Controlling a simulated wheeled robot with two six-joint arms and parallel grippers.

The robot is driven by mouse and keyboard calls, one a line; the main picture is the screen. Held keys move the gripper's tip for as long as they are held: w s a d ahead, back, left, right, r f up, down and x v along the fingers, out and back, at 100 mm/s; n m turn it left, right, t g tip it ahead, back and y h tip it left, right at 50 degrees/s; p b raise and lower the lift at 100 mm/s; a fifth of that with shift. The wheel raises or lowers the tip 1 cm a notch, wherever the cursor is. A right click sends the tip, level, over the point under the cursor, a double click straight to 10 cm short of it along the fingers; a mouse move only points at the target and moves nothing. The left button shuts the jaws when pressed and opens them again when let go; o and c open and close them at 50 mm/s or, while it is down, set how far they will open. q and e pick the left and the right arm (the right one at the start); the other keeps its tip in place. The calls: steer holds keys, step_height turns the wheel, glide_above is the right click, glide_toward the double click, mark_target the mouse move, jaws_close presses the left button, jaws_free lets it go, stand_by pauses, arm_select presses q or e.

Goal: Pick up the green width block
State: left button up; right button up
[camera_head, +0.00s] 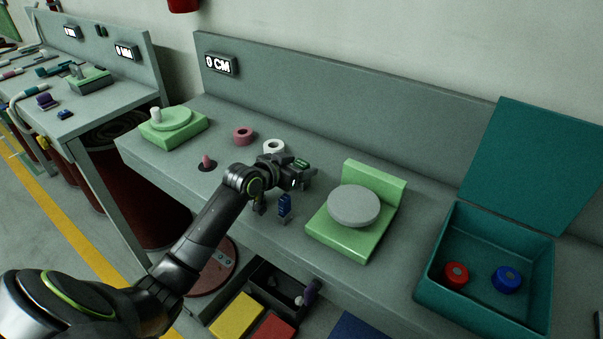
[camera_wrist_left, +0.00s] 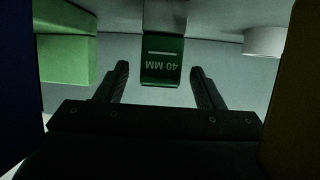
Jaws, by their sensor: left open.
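The green width block (camera_wrist_left: 162,72) shows in the left wrist view, with "40 MM" upside down on its face and a grey upper part. In the head view a small piece of green (camera_head: 301,163) shows at my left gripper (camera_head: 298,173); the gripper hides part of it. My left gripper also shows in the wrist view (camera_wrist_left: 159,72), open and low over the bench. Its fingertips lie left and right of the block, with a gap on each side.
A blue piece (camera_head: 285,204) stands on the bench in front of the gripper. A green stand with a grey disc (camera_head: 353,206) is to the right, a white ring (camera_head: 274,146) behind. A teal box (camera_head: 430,283) holds red and blue rings. The bench's front edge is close.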

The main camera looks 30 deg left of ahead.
arm_select(q)
steer(key=shift+c, duration=0.4)
steer(key=c, duration=1.1)
